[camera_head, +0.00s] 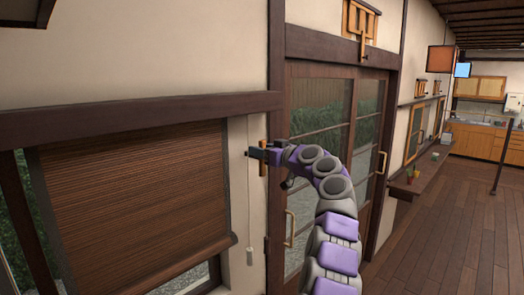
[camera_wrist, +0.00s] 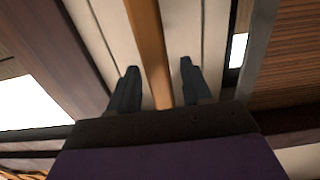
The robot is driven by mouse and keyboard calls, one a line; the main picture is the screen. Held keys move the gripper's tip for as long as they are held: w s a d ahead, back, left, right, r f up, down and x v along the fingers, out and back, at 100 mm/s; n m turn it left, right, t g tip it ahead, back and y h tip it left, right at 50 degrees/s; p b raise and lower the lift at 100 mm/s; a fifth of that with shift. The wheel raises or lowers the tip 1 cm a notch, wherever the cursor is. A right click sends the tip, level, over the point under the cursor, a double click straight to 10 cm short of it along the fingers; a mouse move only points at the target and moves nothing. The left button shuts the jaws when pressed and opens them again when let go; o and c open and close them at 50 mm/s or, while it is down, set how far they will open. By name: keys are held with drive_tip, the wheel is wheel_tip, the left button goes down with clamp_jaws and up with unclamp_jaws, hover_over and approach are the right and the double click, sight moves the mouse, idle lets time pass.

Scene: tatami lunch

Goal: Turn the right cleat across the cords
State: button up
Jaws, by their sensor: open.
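The cleat (camera_head: 263,166) is a narrow yellow-brown wooden bar on the pale wall strip between the blind and the sliding door. My gripper (camera_head: 253,151) is at the cleat and hides part of it. In the wrist view, the cleat (camera_wrist: 150,45) runs between the two dark fingers of my gripper (camera_wrist: 158,68), which are apart, with a gap on each side. A pale cord (camera_head: 248,195) hangs just left of the cleat, with a small white pull (camera_head: 250,257) at its end. I cannot tell whether the cleat crosses any cord.
A brown slatted blind (camera_head: 135,205) covers the window on the left. A dark beam (camera_head: 130,115) runs above it. A glazed sliding door (camera_head: 320,110) with a brass-coloured handle (camera_head: 289,228) stands to the right. The wooden floor (camera_head: 440,230) at right is largely clear.

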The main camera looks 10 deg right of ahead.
drive_tip(key=shift+c, duration=0.5)
clamp_jaws()
drive_tip(key=shift+d+r+m, duration=0.1)
drive_tip(key=shift+m, duration=0.2)
drive_tip(key=m, duration=0.1)
drive_tip(key=m+p, duration=0.1)
drive_tip(key=shift+w+d+m, duration=0.2)
drive_tip(key=shift+d+m, duration=0.15)
drive_tip(key=shift+m, duration=0.05)
drive_tip(key=shift+w+d+f+m+p, duration=0.25)
drive_tip(key=shift+f+m+p, duration=0.3)
drive_tip(key=shift+m+p, duration=1.4)
drive_tip(key=shift+w+d+f+m+p, duration=0.25)
drive_tip(key=shift+f+m+p, duration=0.5)
drive_tip(key=shift+m, duration=2.15)
drive_tip(key=shift+w+d+f+m+p, duration=0.15)
drive_tip(key=shift+d+f+m+p, duration=0.15)
drive_tip(key=shift+m+p, duration=1.75)
drive_tip(key=shift+f+m+b, duration=0.15)
drive_tip(key=shift+m+b, duration=0.2)
drive_tip(key=shift+m, duration=0.15)
